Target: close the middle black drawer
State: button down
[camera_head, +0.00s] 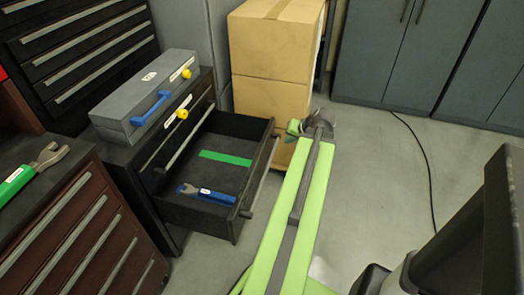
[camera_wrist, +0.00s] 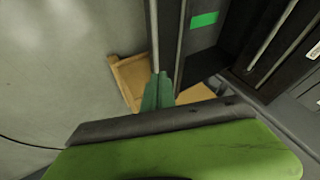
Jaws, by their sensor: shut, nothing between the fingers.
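The middle black drawer (camera_head: 227,222) of the small black cabinet (camera_head: 128,160) stands pulled out in the head view, with its bar handle (camera_head: 262,183) along its front. Inside it are a green strip (camera_head: 226,158) and a blue-handled tool (camera_head: 206,193). In the wrist view the handle (camera_wrist: 153,30) and drawer front (camera_wrist: 171,35) run down towards my gripper (camera_wrist: 160,76). Its green fingers are shut and empty, at the handle's lower end. I cannot tell whether they touch it. In the head view my gripper (camera_head: 291,130) is partly hidden behind my arm, near the drawer's far front corner.
A grey toolbox (camera_head: 140,92) with a blue handle sits on the cabinet. Cardboard boxes (camera_head: 270,55) stand behind the drawer. A dark red cabinet (camera_head: 75,225) carrying a green-handled tool (camera_head: 25,180) is at the left. Clear floor (camera_head: 375,165) lies right of my arm, with a black cable (camera_head: 425,165).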

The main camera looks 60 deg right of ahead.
jog(key=b, duration=0.8)
send_near(264, 146)
notch_tip(264, 146, down, 5)
jog(key=s+d, duration=0.1)
jog(key=d, duration=0.2)
jog(key=w, duration=0.1)
jog(key=w+a, duration=0.1)
jog(key=w, duration=0.1)
jog(key=shift+w+a+r, duration=0.25)
jog(key=shift+w+r, duration=0.05)
jog(key=shift+r, duration=0.1)
